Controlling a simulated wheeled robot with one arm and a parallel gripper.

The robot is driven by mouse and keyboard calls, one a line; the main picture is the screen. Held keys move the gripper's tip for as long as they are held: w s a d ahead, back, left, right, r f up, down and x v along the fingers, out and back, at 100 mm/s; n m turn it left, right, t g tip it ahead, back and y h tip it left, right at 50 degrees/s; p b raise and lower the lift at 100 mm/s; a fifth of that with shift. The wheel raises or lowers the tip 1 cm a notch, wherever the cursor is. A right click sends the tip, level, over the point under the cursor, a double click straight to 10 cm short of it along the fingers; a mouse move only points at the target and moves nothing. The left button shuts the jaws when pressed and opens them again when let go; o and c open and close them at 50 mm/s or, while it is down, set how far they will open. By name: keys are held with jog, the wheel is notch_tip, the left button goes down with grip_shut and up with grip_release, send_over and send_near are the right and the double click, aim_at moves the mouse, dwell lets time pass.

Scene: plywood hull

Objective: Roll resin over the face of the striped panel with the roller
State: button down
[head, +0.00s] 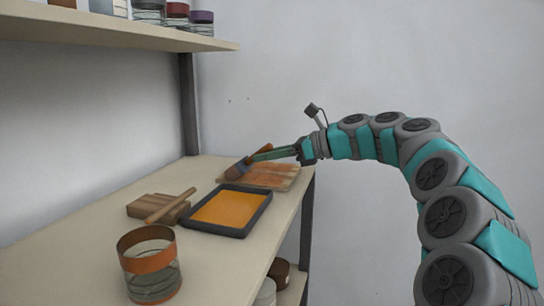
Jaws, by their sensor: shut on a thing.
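My gripper (281,152) reaches in from the right over the far end of the bench. It is shut on the roller (237,171), whose dark head hangs at the left edge of the striped panel (283,182). Whether the head touches the panel is too small to tell. The panel lies flat, wood-coloured with orange-brown bands, and is partly hidden by the roller and gripper. A dark tray (237,232) with a layer of orange resin (232,208) lies just in front of the panel.
A wooden block (150,205) with a pale stick (170,206) across it lies left of the tray. An orange-rimmed glass jar (150,265) stands at the front. A shelf (130,35) with jars overhangs the bench (90,240). A dark post (188,105) stands behind.

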jog(key=shift+w+a, duration=0.3)
jog(key=shift+a, duration=0.4)
jog(key=shift+w+a, duration=0.3)
jog(key=shift+a, duration=0.4)
jog(key=s+d, duration=0.2)
jog(key=d, duration=0.5)
jog(key=s+d, duration=0.3)
jog(key=d, duration=0.3)
jog(key=shift+s+d, duration=0.3)
jog(key=shift+d, duration=0.05)
dwell(1.0)
jog(key=shift+r, duration=2.95)
jog(key=c, duration=1.3)
grip_release()
jog(key=shift+c, duration=0.2)
grip_shut()
